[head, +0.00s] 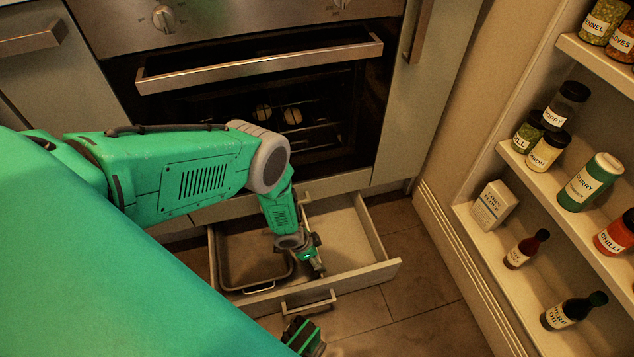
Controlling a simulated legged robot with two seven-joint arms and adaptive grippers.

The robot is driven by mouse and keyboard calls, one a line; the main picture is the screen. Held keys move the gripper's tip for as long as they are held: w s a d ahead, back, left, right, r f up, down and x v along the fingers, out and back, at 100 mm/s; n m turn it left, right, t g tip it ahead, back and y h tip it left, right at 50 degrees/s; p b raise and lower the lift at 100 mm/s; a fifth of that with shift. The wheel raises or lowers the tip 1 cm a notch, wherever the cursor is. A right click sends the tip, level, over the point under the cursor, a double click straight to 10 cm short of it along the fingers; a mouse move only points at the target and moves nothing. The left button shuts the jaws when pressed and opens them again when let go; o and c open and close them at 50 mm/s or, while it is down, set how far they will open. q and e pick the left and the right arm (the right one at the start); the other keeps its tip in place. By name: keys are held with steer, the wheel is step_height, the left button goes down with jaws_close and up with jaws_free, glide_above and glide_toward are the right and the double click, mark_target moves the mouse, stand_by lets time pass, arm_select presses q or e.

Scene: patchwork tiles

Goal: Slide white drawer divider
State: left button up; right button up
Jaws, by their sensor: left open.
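The open drawer (368,272) sits low under the oven, pulled out over the floor. A small pale piece (306,198) at the drawer's back looks like the far end of the white divider; the rest of it is mostly hidden behind my left forearm and gripper. My left gripper (317,266) is open and points down inside the drawer, near the line between the left and right parts. I cannot tell whether its fingers touch the divider.
A dark metal pan (232,275) fills the drawer's left part; the right part (345,235) looks empty. The oven handle (260,66) juts out above my arm. A shelf (515,165) with jars and bottles stands on the right. Tiled floor (425,262) lies clear between.

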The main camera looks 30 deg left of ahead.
arm_select(q)
steer(key=shift+a+f, duration=0.15)
steer(key=shift+a, duration=0.05)
jaws_close()
steer(key=s+a, duration=0.4)
steer(key=shift+s+p, duration=0.3)
steer(key=shift+p, duration=0.1)
arm_select(e)
steer(key=shift+a+r, duration=0.2)
steer(key=shift+r, duration=0.3)
arm_select(q)
jaws_free()
steer(key=v, duration=1.2)
